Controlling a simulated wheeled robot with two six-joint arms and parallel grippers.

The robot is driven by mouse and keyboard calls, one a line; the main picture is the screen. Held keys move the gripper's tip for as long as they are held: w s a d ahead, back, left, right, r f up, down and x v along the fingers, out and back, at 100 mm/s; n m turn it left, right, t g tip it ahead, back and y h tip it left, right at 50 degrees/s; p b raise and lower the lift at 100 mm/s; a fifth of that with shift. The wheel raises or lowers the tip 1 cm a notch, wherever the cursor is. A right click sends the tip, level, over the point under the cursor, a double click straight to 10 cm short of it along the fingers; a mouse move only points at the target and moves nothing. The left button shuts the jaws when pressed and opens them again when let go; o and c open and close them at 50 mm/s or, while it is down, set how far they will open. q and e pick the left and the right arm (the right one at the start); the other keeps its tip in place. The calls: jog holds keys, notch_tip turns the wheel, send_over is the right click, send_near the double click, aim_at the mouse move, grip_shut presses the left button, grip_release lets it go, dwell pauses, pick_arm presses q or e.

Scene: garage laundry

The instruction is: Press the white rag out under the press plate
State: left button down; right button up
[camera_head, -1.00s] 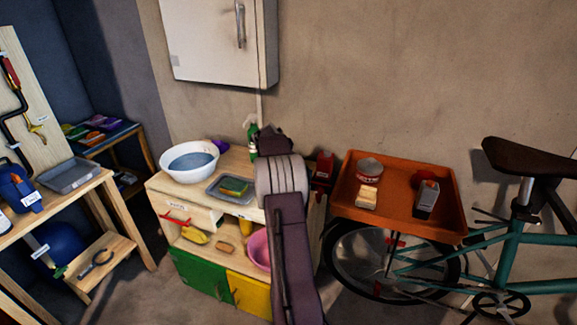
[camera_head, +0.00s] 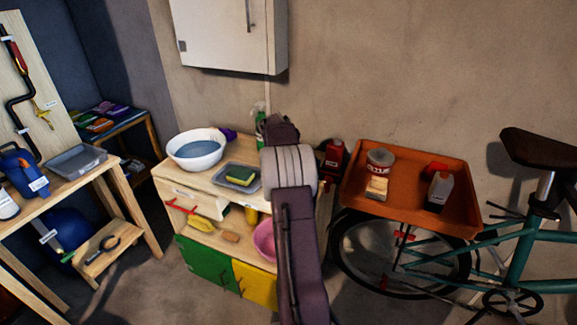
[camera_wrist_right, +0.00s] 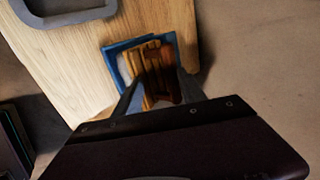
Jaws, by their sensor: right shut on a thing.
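In the right wrist view my right gripper (camera_wrist_right: 160,98) is shut on a brown wooden piece (camera_wrist_right: 165,68), which looks like the handle of the press plate. Lighter wood (camera_wrist_right: 147,80) shows beside it, probably the plate. Both sit within a blue-edged square (camera_wrist_right: 112,48) at the edge of the wooden top. A pale strip (camera_wrist_right: 125,67) shows inside the blue edge; I cannot tell whether it is the white rag. In the head view my right arm hides the press area and the gripper. My left gripper is not in view.
The wooden cabinet top (camera_head: 178,178) carries a white basin (camera_head: 197,160) of water and a grey tray (camera_head: 220,181) with a sponge (camera_head: 240,174). An orange tray (camera_head: 405,205) and a bicycle (camera_head: 545,190) stand to the right. A wall cabinet (camera_head: 225,35) hangs above.

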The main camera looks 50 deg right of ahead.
jog(key=shift+s+a+f+b, duration=0.15)
jog(key=shift+a+f+b, duration=0.2)
jog(key=shift+a+f, duration=0.35)
jog(key=s+a+r+b, duration=0.2)
jog(key=a+r+b, duration=0.2)
jog(key=a, duration=0.3)
jog(key=shift+a+b, duration=0.15)
jog(key=shift+b, duration=0.15)
jog(key=v, duration=0.9)
jog(key=shift+p, duration=0.45)
jog(key=shift+r, duration=0.15)
